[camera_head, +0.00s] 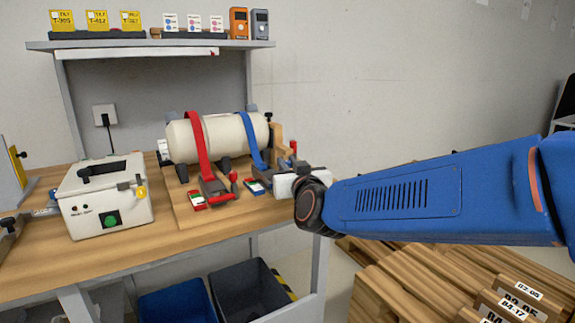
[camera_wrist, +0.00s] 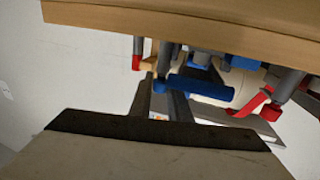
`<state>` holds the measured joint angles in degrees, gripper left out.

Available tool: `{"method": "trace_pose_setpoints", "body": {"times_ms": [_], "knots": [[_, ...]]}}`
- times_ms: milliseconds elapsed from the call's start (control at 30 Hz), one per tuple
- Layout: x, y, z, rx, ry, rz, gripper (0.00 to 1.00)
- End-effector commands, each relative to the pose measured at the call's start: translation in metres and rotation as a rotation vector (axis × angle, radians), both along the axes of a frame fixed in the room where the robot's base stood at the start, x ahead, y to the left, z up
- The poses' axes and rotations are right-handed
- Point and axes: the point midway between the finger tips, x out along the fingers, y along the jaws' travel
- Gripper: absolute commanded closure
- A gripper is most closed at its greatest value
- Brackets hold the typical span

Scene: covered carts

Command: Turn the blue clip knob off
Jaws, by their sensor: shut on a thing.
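A cream cylinder (camera_head: 226,137) lies in a cradle on the workbench, with a red strap (camera_head: 198,145) and a blue strap (camera_head: 250,138) over it. The blue strap runs down to a grey clip at the front. In the wrist view the blue clip knob, a blue bar (camera_wrist: 203,87), lies across the fingertips of my gripper (camera_wrist: 163,82). My gripper is shut on this blue knob. In the head view my gripper (camera_head: 274,180) reaches the blue clip from the right and hides its knob. The red clip's handle (camera_head: 221,198) stands to the left.
A white box with a green button (camera_head: 108,196) sits left on the bench. A shelf (camera_head: 150,45) with cards and meters is above. Blue (camera_head: 178,305) and black (camera_head: 245,290) bins are below. Wooden pallets (camera_head: 430,275) lie at the lower right.

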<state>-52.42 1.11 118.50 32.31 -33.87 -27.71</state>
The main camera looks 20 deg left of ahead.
Motion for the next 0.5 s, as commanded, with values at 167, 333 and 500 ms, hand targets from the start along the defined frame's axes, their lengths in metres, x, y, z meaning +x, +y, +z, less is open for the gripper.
{"method": "trace_pose_setpoints", "body": {"times_ms": [167, 333, 500], "knots": [[-0.0004, 0.0001, 0.0002, 0.001, 0.0, -0.006, 1.0], [-0.0003, 0.0, 0.0004, 0.001, 0.0, -0.006, 1.0], [-0.0003, 0.0001, 0.0006, 0.001, 0.0, -0.006, 0.79]]}}
